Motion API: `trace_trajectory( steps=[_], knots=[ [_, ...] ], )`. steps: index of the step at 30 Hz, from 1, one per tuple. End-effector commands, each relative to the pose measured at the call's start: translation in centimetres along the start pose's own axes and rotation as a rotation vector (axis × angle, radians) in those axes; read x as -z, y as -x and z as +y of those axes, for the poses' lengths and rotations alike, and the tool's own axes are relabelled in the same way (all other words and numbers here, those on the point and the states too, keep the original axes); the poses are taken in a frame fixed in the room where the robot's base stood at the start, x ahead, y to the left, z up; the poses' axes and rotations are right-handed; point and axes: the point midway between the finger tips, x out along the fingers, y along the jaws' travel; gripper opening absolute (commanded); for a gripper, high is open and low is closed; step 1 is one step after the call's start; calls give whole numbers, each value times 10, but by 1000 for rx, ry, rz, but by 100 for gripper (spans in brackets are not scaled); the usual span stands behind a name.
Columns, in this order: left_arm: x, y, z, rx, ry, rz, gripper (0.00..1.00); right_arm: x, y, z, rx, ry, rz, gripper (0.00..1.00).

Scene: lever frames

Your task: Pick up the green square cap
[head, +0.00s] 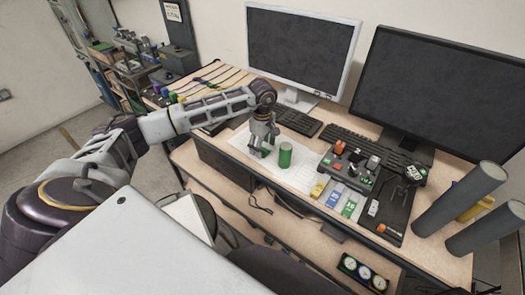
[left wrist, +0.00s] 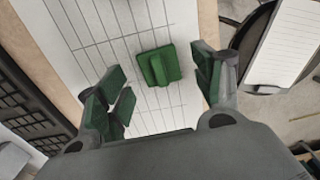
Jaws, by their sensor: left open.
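The green square cap (left wrist: 160,66) lies on a white ruled sheet (left wrist: 100,18) in the left wrist view. It has a raised bar across its top. In the head view a green upright shape (head: 285,155), which looks like the same cap, stands on the sheet just right of my left gripper (head: 261,152). My left gripper (left wrist: 162,97) is open, with green pads on its fingers. The cap shows between and beyond the fingertips, with visible gaps on both sides and nothing held. My right gripper is not in view.
A black control panel (head: 355,175) with switches and buttons is right of the sheet. Keyboards (head: 299,121) and two monitors (head: 301,50) stand behind. Small yellow, blue and green blocks (head: 334,194) line the panel's left edge. Grey cylinders (head: 460,198) stand at the right.

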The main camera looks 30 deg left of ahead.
Motion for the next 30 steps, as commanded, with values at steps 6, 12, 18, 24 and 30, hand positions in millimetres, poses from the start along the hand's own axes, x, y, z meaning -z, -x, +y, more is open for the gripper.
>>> trace_trajectory(
  steps=[6,12,18,24,30],
  knots=[
    [0,-14,0,1,-1,1,67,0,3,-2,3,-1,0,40],
    [0,-15,0,0,-1,1,67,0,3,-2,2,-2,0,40],
    [0,-15,0,0,-1,1,67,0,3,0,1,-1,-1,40],
    [0,-15,0,0,-1,1,49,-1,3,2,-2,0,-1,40],
    [0,-15,0,0,-1,1,29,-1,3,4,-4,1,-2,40]
  ],
)
